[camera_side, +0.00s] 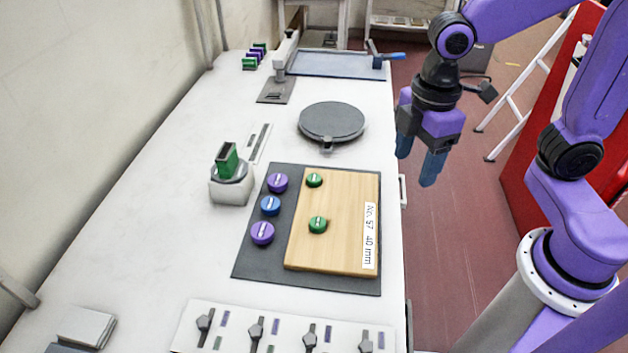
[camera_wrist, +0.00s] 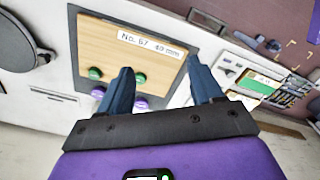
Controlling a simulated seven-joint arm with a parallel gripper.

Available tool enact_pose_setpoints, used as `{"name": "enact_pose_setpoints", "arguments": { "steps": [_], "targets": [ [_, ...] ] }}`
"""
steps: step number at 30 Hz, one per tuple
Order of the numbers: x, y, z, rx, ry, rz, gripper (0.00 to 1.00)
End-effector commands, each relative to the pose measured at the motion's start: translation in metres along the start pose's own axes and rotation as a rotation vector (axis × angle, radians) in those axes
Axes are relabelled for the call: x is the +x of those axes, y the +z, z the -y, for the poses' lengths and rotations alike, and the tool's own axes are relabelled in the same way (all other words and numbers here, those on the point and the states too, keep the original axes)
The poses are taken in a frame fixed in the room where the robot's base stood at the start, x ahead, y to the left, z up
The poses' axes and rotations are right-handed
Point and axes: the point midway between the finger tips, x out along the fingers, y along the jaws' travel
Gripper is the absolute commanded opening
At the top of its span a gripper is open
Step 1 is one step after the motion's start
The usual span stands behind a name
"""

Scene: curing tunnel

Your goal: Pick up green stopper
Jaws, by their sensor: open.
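Two round green stoppers sit on the wooden board, one towards the back (camera_side: 315,180) and one nearer the front (camera_side: 318,225). In the wrist view both show on the board's edge, one at the left (camera_wrist: 95,73) and one partly beside a finger (camera_wrist: 140,79). My gripper (camera_side: 418,160) is open and empty, up in the air to the right of the table edge, apart from both stoppers. Its fingers also show in the wrist view (camera_wrist: 160,72).
Two purple stoppers (camera_side: 277,183) (camera_side: 262,233) and a blue stopper (camera_side: 270,205) sit on the mat left of the board. A white holder (camera_side: 230,190) with a green piece, a round grey plate (camera_side: 332,121) and a knob panel (camera_side: 285,335) surround it.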

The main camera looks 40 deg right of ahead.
Motion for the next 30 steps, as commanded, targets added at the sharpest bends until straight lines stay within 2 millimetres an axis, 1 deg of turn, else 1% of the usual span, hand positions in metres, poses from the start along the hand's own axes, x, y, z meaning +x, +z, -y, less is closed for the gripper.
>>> {"name": "enact_pose_setpoints", "arguments": {
  "steps": [1, 3, 9, 11, 15, 21, 25, 30],
  "targets": [
    [0.0, -0.011, -0.013, -0.021, 0.0, 0.002, 0.65],
    [0.0, -0.024, -0.031, -0.061, -0.001, 0.006, 0.65],
    [0.001, -0.055, -0.083, -0.171, -0.003, 0.01, 0.65],
    [0.002, -0.062, -0.099, -0.205, -0.005, 0.012, 0.65],
    [0.006, -0.077, -0.136, -0.282, -0.006, 0.014, 0.65],
    [0.014, -0.088, -0.183, -0.382, -0.01, 0.016, 0.65],
    [0.018, -0.09, -0.202, -0.427, -0.012, 0.017, 0.65],
    [0.022, -0.089, -0.212, -0.453, -0.013, 0.018, 0.65]
  ]
}}
